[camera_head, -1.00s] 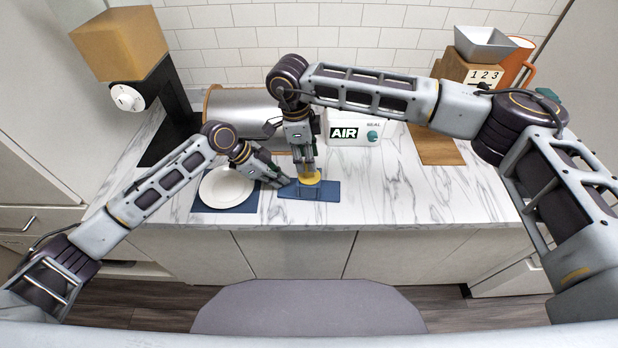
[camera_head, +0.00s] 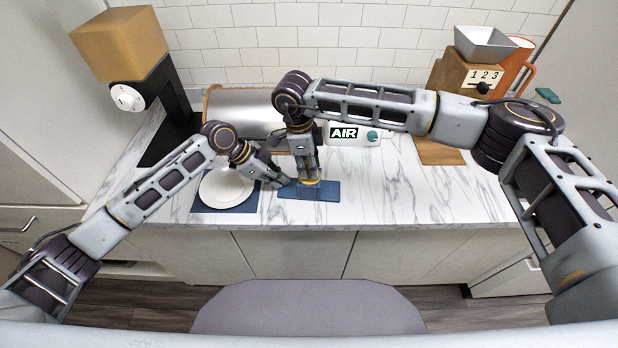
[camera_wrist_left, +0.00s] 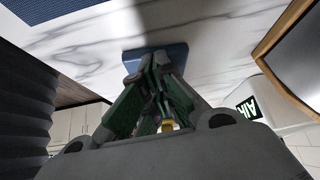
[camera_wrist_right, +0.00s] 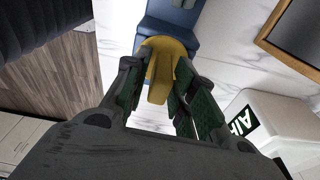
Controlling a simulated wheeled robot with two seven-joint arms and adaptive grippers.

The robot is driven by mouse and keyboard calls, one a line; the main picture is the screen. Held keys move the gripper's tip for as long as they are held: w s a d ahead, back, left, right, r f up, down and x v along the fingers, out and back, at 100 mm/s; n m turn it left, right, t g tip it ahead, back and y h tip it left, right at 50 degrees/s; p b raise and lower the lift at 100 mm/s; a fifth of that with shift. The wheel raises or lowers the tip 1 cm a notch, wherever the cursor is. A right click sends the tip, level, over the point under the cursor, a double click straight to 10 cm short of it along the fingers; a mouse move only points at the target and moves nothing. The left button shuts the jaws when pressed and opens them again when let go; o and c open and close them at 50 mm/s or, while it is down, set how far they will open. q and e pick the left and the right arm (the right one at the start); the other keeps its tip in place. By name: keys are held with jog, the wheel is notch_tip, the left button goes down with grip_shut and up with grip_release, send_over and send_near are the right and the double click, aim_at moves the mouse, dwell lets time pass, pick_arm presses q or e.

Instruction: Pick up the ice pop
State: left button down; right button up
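A yellow, rounded piece (camera_wrist_right: 160,58), which I take to be the ice pop, stands on a flat blue base (camera_head: 325,190) at the counter's front. It shows only partly beneath my right gripper (camera_head: 309,178). In the right wrist view, my right gripper's fingers (camera_wrist_right: 155,72) come down on either side of the yellow piece, apart, with a gap visible at the left finger. My left gripper (camera_head: 285,182) is at the base's left end. In the left wrist view its fingertips (camera_wrist_left: 150,68) come close together at the blue base, seeming to pinch its edge; the contact is partly hidden.
A white plate (camera_head: 226,188) on a blue mat (camera_head: 205,205) lies left of the base. A white box marked AIR (camera_head: 362,137) and a metal cylinder (camera_head: 240,105) stand behind. A wooden board (camera_head: 437,152) lies right. The counter's right front is clear.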

grip_shut()
jog(key=shift+r, duration=5.05)
